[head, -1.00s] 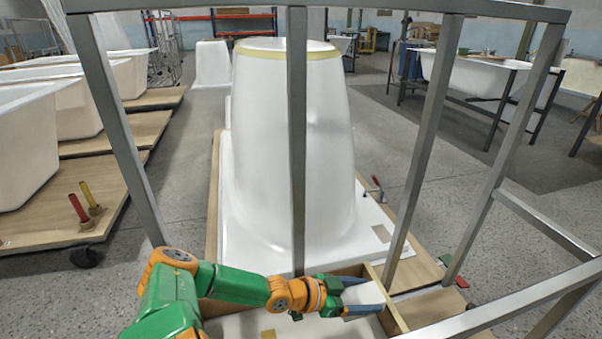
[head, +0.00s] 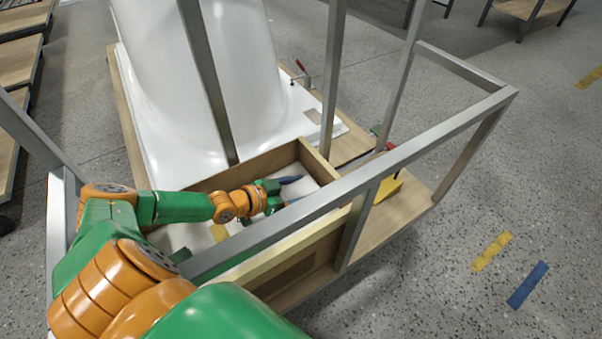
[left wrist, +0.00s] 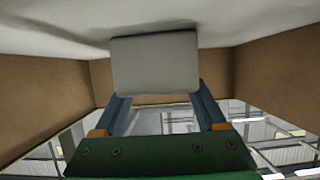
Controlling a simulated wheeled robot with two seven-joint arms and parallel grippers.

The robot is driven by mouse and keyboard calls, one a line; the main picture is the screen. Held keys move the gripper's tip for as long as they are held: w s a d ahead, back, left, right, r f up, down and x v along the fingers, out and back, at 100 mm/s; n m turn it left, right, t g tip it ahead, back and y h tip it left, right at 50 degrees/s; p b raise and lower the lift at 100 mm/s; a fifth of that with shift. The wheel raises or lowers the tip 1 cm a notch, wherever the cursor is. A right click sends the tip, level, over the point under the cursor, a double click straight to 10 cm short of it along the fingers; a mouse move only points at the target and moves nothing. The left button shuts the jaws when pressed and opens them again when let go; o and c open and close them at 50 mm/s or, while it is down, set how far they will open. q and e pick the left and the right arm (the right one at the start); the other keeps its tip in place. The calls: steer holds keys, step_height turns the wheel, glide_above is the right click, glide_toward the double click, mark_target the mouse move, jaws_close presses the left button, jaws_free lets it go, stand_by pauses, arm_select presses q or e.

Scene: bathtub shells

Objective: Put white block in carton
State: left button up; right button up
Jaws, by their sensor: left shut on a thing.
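The white block (left wrist: 155,65) sits between the blue fingers of my left gripper (left wrist: 160,112) in the left wrist view. In the head view my left gripper (head: 286,190) is inside a brown-walled box (head: 312,157) with a pale floor, close to its right end. This box may be the carton; no other carton shows. The gripper is shut on the block. In the left wrist view the block is close to the pale floor; I cannot tell whether it touches. In the head view the block barely stands out against that floor. My right gripper is not in view.
Grey metal frame bars (head: 400,150) cross in front of and around the box. A yellow object (head: 386,189) lies on the wooden shelf to the right. A large white tub shell (head: 215,85) stands behind. A red-handled clamp (head: 301,70) sits beside it.

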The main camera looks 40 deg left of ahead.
arm_select(q)
steer(key=o, duration=1.2)
steer(key=shift+o, duration=0.2)
steer(key=shift+r, duration=0.1)
steer(key=p+v, duration=0.6)
steer(key=v, duration=0.5)
steer(key=shift+s+a+r, duration=0.15)
steer(key=shift+s+a, duration=0.05)
steer(key=shift+s, duration=0.25)
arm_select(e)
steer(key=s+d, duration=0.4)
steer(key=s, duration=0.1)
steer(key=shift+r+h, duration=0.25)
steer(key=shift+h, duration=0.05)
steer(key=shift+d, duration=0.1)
